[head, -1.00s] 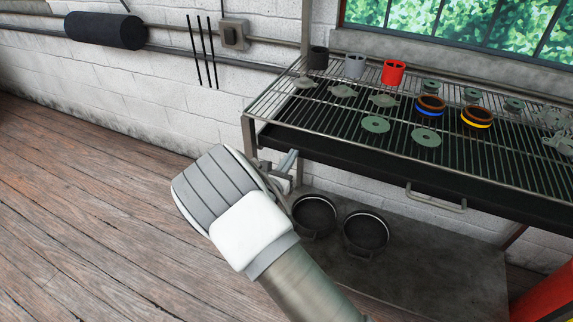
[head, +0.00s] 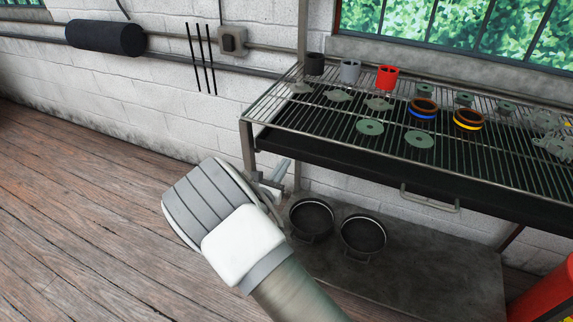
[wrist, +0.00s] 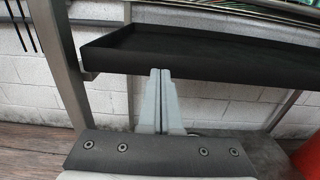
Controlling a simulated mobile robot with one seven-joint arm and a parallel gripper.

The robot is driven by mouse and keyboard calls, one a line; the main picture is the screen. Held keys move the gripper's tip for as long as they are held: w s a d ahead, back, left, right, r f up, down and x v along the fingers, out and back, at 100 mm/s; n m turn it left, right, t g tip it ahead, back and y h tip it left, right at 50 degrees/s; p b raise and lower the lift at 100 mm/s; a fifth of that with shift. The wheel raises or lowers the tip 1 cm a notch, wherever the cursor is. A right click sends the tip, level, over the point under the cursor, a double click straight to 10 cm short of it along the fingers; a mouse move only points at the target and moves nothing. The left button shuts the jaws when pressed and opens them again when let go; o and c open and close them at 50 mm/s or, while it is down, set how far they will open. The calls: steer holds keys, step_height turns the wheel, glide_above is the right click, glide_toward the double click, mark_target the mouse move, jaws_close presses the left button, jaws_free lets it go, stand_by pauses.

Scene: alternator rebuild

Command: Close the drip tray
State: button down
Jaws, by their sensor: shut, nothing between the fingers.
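The drip tray (head: 330,168) is a wide, shallow black tray under the wire rack, with a metal bar handle (head: 430,200) on its front. In the wrist view the tray (wrist: 220,60) shows its dark inside over its front wall; how far it stands out cannot be told. My gripper (head: 281,166) is near the rack's left end, low in front of the tray. In the wrist view my gripper (wrist: 160,73) has its two grey fingers together and empty, tips overlapping the lower front wall left of centre. I cannot tell if they touch. The handle is not seen there.
The wire rack (head: 300,112) above the tray carries cups, rings and flat metal parts. Two dark round pans (head: 362,234) stand on the lower shelf (head: 440,270). A rack leg (head: 248,148) is beside my gripper. Wooden floor (head: 80,220) at the left is clear.

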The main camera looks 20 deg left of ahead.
steer(key=s+p, duration=0.1)
steer(key=s, duration=1)
steer(key=d+r+m+g+h+p, duration=0.2)
steer(key=d+r+m+g+h, duration=0.15)
steer(key=d+r+m, duration=0.4)
steer(key=d+r+m+g+h+p, duration=0.15)
steer(key=d+r+m+g, duration=0.3)
steer(key=d, duration=0.65)
steer(key=d+r+m+g+h+p, duration=0.2)
steer(key=d+r+m+g+h, duration=0.15)
steer(key=d+r+m, duration=0.45)
steer(key=s+d+r+m+g+y+p, duration=0.35)
steer(key=s+d+r+m, duration=0.25)
steer(key=s+d, duration=0.3)
steer(key=s+r+m+t+y+p, duration=0.2)
steer(key=s+r+m+y, duration=0.4)
steer(key=s+r+m, duration=0.3)
steer(key=shift+s+d+r+t+y+p, duration=0.35)
steer(key=shift+s+p, duration=0.1)
steer(key=shift+s, duration=0.3)
